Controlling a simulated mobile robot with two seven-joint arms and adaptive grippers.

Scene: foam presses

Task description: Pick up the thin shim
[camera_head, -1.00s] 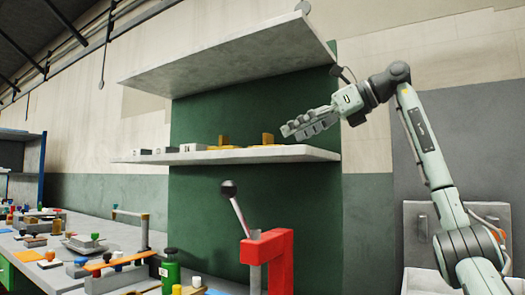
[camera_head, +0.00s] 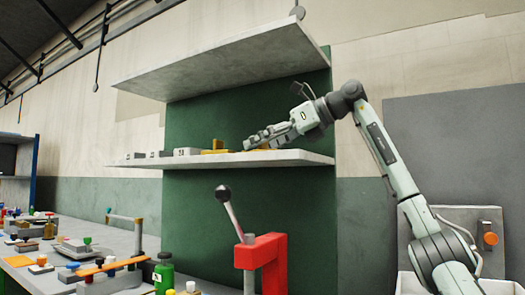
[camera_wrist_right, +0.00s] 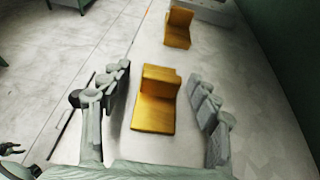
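Two yellow L-shaped pieces stand on the lower shelf (camera_head: 300,158); I take them to be shims but cannot tell which is the thin one. The nearer yellow piece (camera_wrist_right: 154,112) lies between the fingers of my right gripper (camera_wrist_right: 160,75) in the right wrist view, with a gap on both sides. The farther yellow piece (camera_wrist_right: 178,27) is beyond the fingertips; it also shows in the head view (camera_head: 216,147). My right gripper (camera_head: 252,141) is open, low over the shelf, and partly hides the nearer piece in the head view. My left gripper is not in view.
Several grey blocks (camera_head: 186,152) stand along the shelf to the left. An upper shelf (camera_head: 225,65) overhangs the space. Below stands a red press (camera_head: 262,252) with a black-knobbed lever (camera_head: 223,193). A crowded bench (camera_head: 110,240) is at lower left.

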